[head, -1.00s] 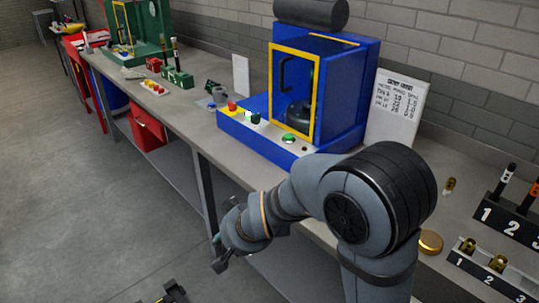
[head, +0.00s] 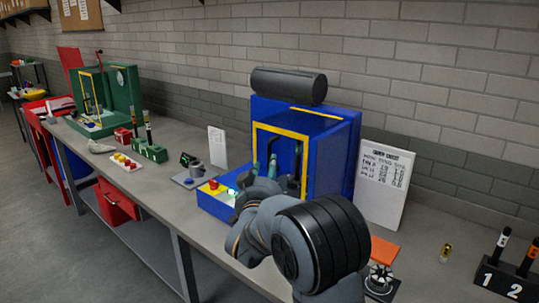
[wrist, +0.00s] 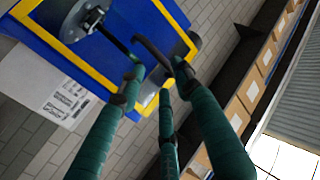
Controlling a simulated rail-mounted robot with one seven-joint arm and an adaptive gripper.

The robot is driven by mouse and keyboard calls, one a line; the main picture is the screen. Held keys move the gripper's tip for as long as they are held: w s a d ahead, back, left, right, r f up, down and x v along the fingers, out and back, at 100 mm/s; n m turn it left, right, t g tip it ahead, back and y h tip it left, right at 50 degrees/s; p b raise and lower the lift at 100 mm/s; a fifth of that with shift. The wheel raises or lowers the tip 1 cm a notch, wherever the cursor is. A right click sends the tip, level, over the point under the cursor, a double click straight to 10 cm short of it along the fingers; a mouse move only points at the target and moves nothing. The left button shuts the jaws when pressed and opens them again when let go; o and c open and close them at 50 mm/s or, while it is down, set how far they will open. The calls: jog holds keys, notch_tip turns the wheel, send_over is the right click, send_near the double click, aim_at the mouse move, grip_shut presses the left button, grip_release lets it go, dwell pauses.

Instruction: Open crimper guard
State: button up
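The blue crimper (head: 333,170) stands on the bench with a yellow-framed guard (head: 280,128) across its front. The guard appears shut. A black handle (head: 298,160) is on the guard; it also shows in the wrist view (wrist: 152,55), close to my fingertips. My gripper (head: 264,165) is in front of the guard, its teal fingers pointing up and towards it. In the wrist view my gripper (wrist: 154,80) has its fingers spread, one on the left and two on the right. The handle lies just beyond or between the tips; contact cannot be told. My arm hides the crimper's lower front.
A red button (head: 214,185) shows on the crimper's front panel. A white notice board (head: 383,188) stands to its right, and a black roll (head: 289,86) lies on top. A green machine (head: 122,92) stands farther left. Numbered black holders (head: 505,275) are at the right.

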aim_at(293, 164)
jog(key=w+p, duration=0.1)
jog(key=w, duration=0.3)
jog(key=w+p, duration=0.2)
jog(key=w, duration=0.2)
jog(key=shift+w+d, duration=0.2)
jog(key=shift+w, duration=0.15)
jog(key=shift+c, duration=0.2)
jog(key=c, duration=0.8)
